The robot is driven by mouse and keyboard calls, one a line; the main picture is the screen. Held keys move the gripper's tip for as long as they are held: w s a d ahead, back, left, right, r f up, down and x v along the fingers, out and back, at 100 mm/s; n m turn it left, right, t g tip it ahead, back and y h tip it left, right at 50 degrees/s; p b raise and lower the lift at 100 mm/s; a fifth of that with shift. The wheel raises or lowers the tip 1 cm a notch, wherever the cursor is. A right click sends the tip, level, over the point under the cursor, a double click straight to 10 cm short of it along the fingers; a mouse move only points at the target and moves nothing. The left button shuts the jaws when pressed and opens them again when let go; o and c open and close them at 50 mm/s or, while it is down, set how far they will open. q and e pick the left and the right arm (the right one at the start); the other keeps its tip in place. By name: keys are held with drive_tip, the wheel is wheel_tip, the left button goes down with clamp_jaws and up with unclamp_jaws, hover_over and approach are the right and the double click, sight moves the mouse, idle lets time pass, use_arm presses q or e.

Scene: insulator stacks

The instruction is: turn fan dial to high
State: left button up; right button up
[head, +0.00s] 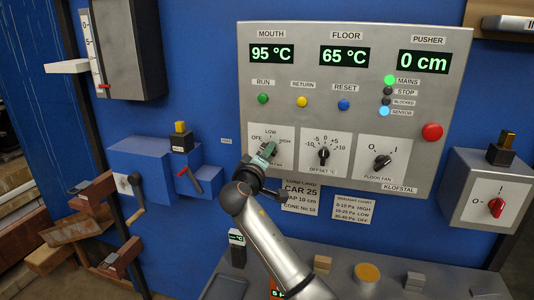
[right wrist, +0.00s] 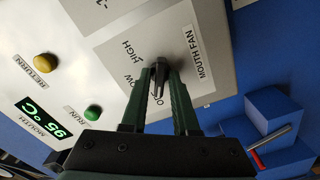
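The mouth fan dial (right wrist: 159,76) is a dark knob on a white plate marked OFF, LOW and HIGH. In the right wrist view it sits between the fingertips of my right gripper (right wrist: 160,72), and they appear closed on its sides. In the head view my right gripper (head: 265,153) covers the knob on the dial plate (head: 257,132), at the panel's lower left. I cannot tell exactly where the knob points. My left gripper is in neither view.
The panel (head: 350,110) also carries an offset dial (head: 323,154), a floor fan dial (head: 382,161) and coloured buttons. A blue housing with a red lever (head: 188,180) stands to the left. A grey bench (head: 340,275) with small items lies below.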

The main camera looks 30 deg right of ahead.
clamp_jaws()
